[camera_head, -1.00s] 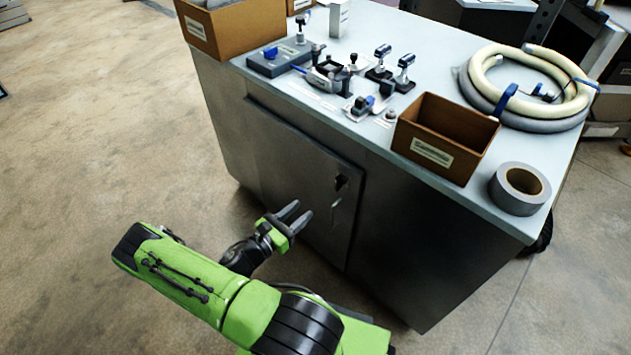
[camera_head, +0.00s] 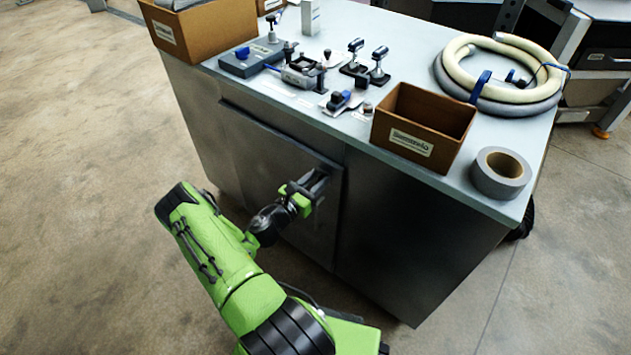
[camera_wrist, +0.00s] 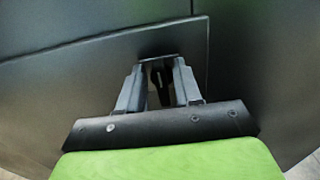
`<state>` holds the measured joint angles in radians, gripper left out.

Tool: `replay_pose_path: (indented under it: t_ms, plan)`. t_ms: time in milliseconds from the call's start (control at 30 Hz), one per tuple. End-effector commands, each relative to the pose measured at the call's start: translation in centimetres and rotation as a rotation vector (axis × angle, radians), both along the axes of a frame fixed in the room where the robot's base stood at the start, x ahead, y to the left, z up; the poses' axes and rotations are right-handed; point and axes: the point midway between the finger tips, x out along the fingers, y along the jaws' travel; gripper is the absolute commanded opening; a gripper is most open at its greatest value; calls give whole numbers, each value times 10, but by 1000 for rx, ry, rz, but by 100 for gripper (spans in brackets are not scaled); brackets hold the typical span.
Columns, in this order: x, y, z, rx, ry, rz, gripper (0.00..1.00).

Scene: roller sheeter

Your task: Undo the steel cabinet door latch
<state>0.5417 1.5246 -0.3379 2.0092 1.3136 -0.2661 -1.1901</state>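The steel cabinet door (camera_head: 275,180) is closed on the front of the grey cabinet, and it also fills much of the wrist view (camera_wrist: 60,90). My gripper (camera_head: 322,178) is at the door's upper right corner, where the latch is. In the wrist view my gripper (camera_wrist: 158,72) has its two fingers apart, with the dark latch (camera_wrist: 160,82) between them. I cannot tell whether the fingers touch the latch. In the head view my gripper hides the latch.
The cabinet top holds a brown box (camera_head: 205,30) at the left, several clamps and tools, an open brown box (camera_head: 412,140), a grey tape roll (camera_head: 500,173) and a coiled hose (camera_head: 480,88). Bare concrete floor (camera_head: 70,190) lies left of the cabinet.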

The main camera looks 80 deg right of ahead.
Motion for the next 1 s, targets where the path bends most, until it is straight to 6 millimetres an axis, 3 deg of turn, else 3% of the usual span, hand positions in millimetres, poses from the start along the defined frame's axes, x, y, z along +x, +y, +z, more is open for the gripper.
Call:
replay_pose_path:
  t_ms: [33, 200, 567, 1000]
  plan:
    - [0, 0, 0, 0, 0, 0, 26]
    - [0, 0, 0, 1, 0, 0, 1]
    - [0, 1, -1, -26, -62, 2, 1]
    - [-5, 3, -2, -166, -387, 2, 1]
